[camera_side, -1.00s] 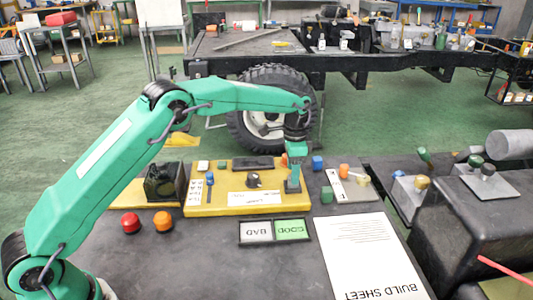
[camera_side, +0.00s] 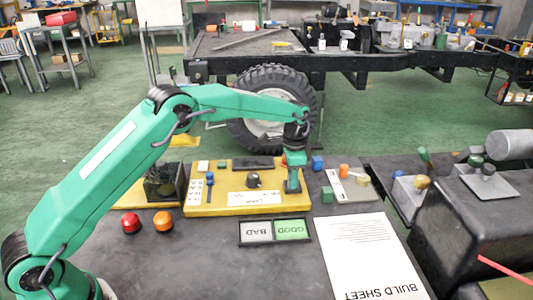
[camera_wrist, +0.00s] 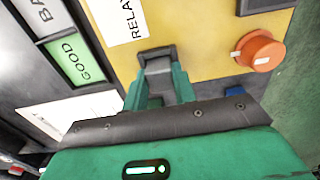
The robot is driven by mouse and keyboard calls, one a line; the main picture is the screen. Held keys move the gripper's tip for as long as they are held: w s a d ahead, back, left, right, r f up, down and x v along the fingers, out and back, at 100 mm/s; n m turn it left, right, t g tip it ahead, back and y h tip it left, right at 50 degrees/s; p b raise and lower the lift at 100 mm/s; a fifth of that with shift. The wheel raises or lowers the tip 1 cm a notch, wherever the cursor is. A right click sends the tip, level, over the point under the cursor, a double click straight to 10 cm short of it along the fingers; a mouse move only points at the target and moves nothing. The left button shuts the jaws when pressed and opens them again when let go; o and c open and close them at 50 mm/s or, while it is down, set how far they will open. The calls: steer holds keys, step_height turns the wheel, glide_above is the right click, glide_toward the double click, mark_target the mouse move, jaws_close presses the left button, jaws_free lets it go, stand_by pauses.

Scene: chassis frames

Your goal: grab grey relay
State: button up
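A dark grey block, which looks like the grey relay (camera_wrist: 158,62), is on the yellow board beside a white label reading RELAY in the wrist view. In the side view my gripper (camera_side: 293,187) points down at the right end of the yellow board (camera_side: 222,208) and largely hides the block. In the wrist view the green fingers (camera_wrist: 160,85) lie on both sides of the block. I cannot tell whether they press on it. The block appears to be still at the board.
A GOOD/BAD tray (camera_side: 275,243) lies in front of the board, with a build sheet (camera_side: 368,255) to its right. Red (camera_side: 131,223) and orange (camera_side: 163,221) domes are at the left. A black box (camera_side: 163,184) stands left of the board. An orange knob (camera_wrist: 258,51) sits near the block.

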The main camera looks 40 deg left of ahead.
jaws_close()
steer(key=shift+r, duration=0.1)
steer(key=shift+r, duration=0.45)
step_height(320, 180, up, 3)
steer(key=shift+f, duration=0.1)
steer(key=s+d+r, duration=0.7)
steer(key=d, duration=0.2)
steer(key=shift+s, duration=0.2)
